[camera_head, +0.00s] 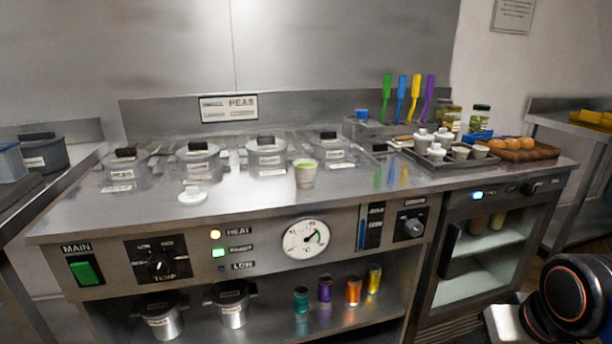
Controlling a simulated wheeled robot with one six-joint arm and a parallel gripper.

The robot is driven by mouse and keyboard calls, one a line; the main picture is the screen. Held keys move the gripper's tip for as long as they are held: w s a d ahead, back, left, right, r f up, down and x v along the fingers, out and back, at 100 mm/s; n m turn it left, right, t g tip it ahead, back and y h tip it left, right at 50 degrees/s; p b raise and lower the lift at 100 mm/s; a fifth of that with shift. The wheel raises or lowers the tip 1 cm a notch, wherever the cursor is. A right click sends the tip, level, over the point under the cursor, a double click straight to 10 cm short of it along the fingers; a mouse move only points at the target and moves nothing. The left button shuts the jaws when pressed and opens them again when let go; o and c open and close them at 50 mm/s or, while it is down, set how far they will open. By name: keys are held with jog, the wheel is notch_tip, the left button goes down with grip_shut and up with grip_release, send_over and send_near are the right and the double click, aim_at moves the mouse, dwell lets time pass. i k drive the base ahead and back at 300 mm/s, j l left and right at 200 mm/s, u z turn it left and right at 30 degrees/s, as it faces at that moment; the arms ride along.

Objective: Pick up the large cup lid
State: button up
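A white round lid (192,196) with a raised middle lies on the steel counter, left of centre and near the front edge. I cannot read its size from here. A pale cup (305,176) with something green inside stands upright and uncovered to its right, apart from it. Part of my arm, black with orange rings, shows at the lower right corner, far from the lid. My gripper is not in view.
Several lidded pots sit in the counter (240,214) behind the lid. A dark tray (449,165) with small cups and white-topped containers, and a board of buns (513,148), stand at the right. The counter between lid and cup is clear.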

aim_at(193, 196)
jog(key=u, duration=1.25)
